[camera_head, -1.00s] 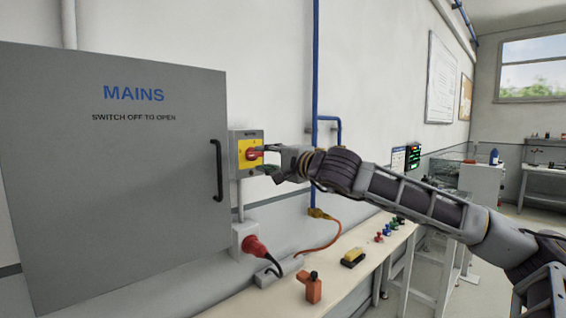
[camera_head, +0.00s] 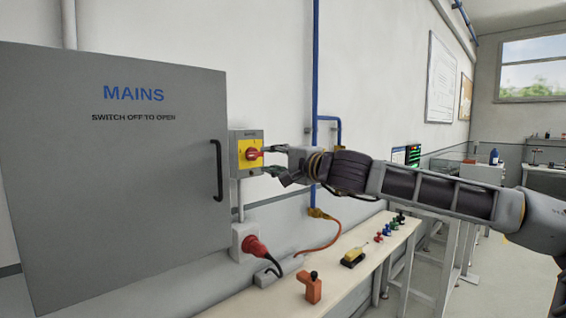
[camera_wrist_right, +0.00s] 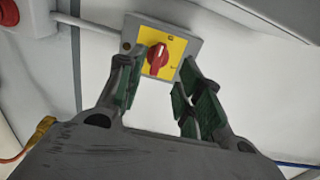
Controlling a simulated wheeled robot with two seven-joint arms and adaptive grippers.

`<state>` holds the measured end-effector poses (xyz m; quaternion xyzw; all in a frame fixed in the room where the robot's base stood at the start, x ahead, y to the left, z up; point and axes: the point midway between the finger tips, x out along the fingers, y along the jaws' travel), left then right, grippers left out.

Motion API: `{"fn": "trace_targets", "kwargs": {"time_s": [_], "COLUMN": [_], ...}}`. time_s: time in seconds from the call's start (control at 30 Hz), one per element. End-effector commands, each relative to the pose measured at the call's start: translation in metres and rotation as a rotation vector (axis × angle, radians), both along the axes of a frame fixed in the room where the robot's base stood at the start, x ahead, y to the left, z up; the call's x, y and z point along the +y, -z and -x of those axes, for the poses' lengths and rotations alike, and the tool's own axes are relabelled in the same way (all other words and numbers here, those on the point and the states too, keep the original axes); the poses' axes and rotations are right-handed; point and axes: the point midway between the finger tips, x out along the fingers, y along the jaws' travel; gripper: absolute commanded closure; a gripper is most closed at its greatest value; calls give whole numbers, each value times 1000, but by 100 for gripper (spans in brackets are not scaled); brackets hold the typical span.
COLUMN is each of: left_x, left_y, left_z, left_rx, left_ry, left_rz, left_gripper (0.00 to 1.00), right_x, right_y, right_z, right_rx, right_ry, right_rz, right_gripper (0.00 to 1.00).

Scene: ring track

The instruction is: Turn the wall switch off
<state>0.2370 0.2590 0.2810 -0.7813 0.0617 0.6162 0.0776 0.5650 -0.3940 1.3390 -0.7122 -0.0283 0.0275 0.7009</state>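The wall switch (camera_head: 247,153) is a grey box with a yellow plate and a red rotary knob (camera_head: 253,154), mounted right of the grey MAINS cabinet (camera_head: 115,215). In the right wrist view the red knob (camera_wrist_right: 157,59) sits ahead of my right gripper, its white mark pointing up and slightly right. My right gripper (camera_head: 267,162) is just right of the switch; in the wrist view its green-padded fingers (camera_wrist_right: 157,95) are spread apart with nothing between them. The fingertips look short of the knob. The cabinet door is closed. My left gripper is not in view.
A red plug (camera_head: 255,247) sits in a wall socket below the switch. The bench (camera_head: 340,288) below holds an orange item (camera_head: 311,288), a yellow-black block (camera_head: 353,258) and several coloured pieces. A blue pipe (camera_head: 316,95) runs down the wall behind my right arm.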

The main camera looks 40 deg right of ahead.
Motion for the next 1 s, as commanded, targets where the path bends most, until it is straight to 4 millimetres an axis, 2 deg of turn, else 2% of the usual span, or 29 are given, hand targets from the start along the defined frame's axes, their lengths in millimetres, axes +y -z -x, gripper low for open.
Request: {"fn": "trace_targets", "kwargs": {"time_s": [0.63,1.0], "left_x": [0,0], "left_y": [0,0], "left_z": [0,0], "left_rx": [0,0], "left_ry": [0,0], "left_rz": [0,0], "left_gripper": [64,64], "right_x": [-2,-3], "right_y": [0,1], "right_z": [27,33], "right_rx": [1,2], "right_ry": [-1,0], "right_rz": [2,-1], "right_gripper": [64,64]}}
